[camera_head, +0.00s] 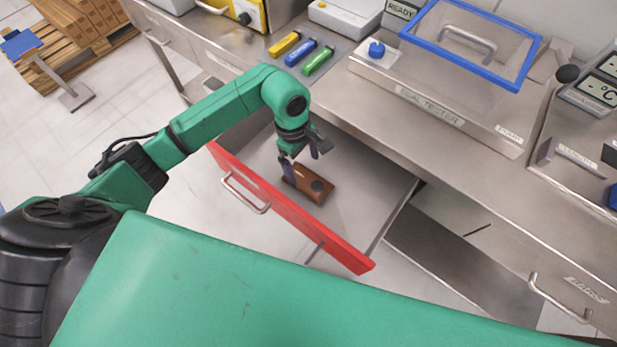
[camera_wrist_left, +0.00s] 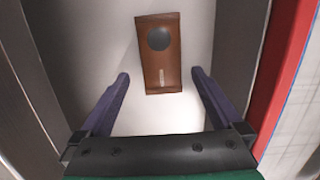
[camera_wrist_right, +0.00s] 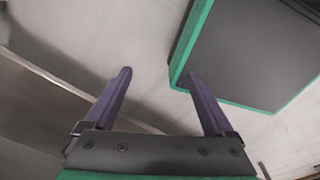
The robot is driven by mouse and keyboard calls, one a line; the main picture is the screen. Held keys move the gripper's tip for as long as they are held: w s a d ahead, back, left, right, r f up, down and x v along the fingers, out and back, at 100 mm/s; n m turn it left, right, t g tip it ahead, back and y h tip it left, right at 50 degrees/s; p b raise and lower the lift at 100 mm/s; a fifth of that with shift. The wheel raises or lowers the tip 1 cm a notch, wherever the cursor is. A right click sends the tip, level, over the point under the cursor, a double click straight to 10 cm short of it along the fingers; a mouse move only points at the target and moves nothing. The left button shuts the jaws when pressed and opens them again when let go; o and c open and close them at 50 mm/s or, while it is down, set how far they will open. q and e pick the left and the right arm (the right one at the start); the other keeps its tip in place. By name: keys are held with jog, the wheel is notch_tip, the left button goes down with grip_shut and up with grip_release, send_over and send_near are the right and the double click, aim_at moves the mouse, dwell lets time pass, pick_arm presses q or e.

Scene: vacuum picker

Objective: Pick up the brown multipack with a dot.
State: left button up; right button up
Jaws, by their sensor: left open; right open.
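The brown multipack (camera_head: 307,182) lies flat in the open drawer, with a dark round dot on its upper face. In the left wrist view the brown multipack (camera_wrist_left: 160,70) lies ahead of the fingertips, roughly centred between them, with the dot near its far end and a small pale label near the middle.
The drawer's red front (camera_head: 290,213) and side walls border the pack; the rest of its floor is bare. The steel counter above carries a seal tester (camera_head: 433,104) and yellow, blue and green items (camera_head: 318,61). A pallet stack (camera_head: 85,30) stands at the upper left.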

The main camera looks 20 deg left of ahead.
aim_at(308, 180)
pick_arm(q)
jog(key=f, duration=0.1)
jog(key=f+p, duration=0.1)
jog(key=f, duration=0.1)
jog(key=d+f, duration=0.1)
jog(key=f, duration=0.1)
jog(key=shift+s+f+p, duration=0.1)
jog(key=shift+s+p, duration=0.2)
jog(key=shift+s, duration=0.05)
jog(key=shift+f, duration=0.1)
jog(key=shift+w, duration=0.1)
jog(key=c, duration=1.3)
jog(key=shift+c, duration=0.2)
pick_arm(e)
jog(key=shift+w+d+r, duration=0.2)
jog(key=shift+w+r, duration=0.1)
jog(key=shift+r, duration=0.15)
jog(key=shift+w+d+r, duration=0.2)
jog(key=shift+w+r, duration=0.05)
jog(key=shift+r, duration=0.2)
